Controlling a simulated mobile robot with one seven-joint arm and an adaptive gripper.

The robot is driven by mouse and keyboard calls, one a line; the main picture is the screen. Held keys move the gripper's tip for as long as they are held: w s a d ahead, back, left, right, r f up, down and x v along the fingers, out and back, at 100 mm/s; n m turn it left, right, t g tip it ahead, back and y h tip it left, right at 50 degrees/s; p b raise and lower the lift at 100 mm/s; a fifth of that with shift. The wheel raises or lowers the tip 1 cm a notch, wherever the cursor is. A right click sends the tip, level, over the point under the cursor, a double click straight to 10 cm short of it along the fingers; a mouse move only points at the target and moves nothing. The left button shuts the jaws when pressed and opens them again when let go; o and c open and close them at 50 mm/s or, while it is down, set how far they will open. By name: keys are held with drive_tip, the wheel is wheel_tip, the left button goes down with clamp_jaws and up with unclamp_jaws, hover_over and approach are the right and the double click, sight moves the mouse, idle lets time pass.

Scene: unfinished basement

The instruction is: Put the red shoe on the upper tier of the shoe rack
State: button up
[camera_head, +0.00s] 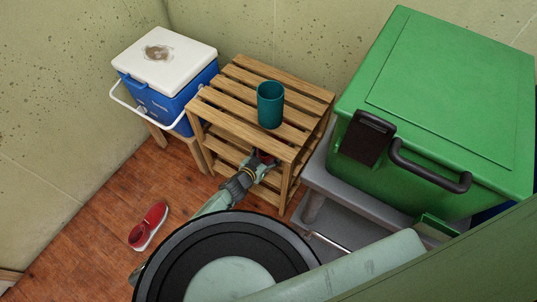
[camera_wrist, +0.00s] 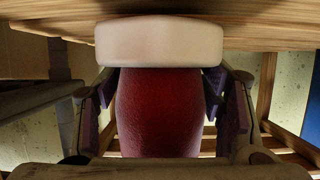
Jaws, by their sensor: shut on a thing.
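The wooden shoe rack (camera_head: 235,107) stands against the wall, with a slatted top and slatted tiers below. My gripper (camera_head: 264,160) reaches in through its front, under the top slats. It is shut on a red shoe (camera_head: 266,157), mostly hidden in the head view. In the wrist view the red shoe (camera_wrist: 160,115) fills the space between the fingers (camera_wrist: 160,108), its pale sole toward the picture's top, close to a wooden board. I cannot tell if the sole touches that board. Another red shoe (camera_head: 148,226) with a white sole lies on the floor at left.
A teal cup (camera_head: 270,104) stands on the rack's top. A blue cooler (camera_head: 167,85) with a white lid is left of the rack. A large green box (camera_head: 440,100) stands on a grey support (camera_head: 345,192) at right. Floor is free at the lower left around the loose shoe.

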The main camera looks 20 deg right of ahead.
drive_tip(key=shift+w+d+f, duration=0.1)
drive_tip(key=shift+d+f, duration=0.1)
drive_tip(key=shift+f, duration=0.15)
drive_tip(key=o, duration=1.4)
drive_tip(key=shift+c, duration=0.2)
drive_tip(key=v, duration=1.2)
